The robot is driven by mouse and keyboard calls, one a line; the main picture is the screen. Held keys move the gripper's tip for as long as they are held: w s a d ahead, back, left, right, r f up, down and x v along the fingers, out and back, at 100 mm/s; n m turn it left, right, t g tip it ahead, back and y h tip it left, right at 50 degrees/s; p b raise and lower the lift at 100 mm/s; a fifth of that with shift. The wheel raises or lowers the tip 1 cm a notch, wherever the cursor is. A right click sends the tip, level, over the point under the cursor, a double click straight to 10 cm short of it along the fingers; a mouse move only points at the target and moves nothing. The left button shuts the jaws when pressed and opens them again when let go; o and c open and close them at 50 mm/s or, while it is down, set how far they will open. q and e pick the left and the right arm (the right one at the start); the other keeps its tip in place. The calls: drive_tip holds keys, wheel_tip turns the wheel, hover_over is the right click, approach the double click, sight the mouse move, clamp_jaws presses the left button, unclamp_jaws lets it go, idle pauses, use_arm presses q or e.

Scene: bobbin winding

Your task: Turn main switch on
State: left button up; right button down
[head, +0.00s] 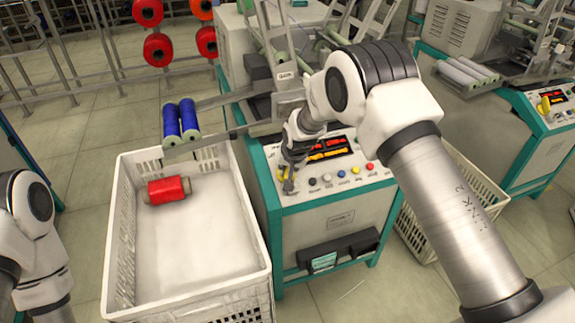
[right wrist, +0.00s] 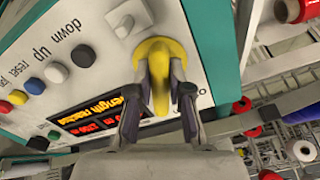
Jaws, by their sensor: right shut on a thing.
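The main switch is a yellow knob (right wrist: 160,60) at the end of the machine's control panel (head: 340,182). In the head view a little of its yellow (head: 281,174) shows beside my fingers at the panel's left end. My right gripper (head: 288,183) reaches down onto it. In the right wrist view its two fingers (right wrist: 159,88) stand on both sides of the knob's handle and are shut on it. The fingers and arm hide part of the knob in the head view. My left arm shows at the left edge; its gripper is out of view.
A row of coloured buttons (head: 342,173) and a lit display (head: 328,149) lie close to the switch. A white crate (head: 115,240) with a red bobbin (head: 167,190) stands left of the machine. Two blue bobbins (head: 181,120) rest on a rail above it.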

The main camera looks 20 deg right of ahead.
drive_tip(key=shift+m, duration=0.6)
drive_tip(key=c, duration=1.1)
unclamp_jaws()
drive_tip(key=v, duration=1.2)
drive_tip(key=shift+f, duration=0.1)
drive_tip(key=shift+f+p, duration=0.1)
drive_tip(key=shift+p, duration=0.2)
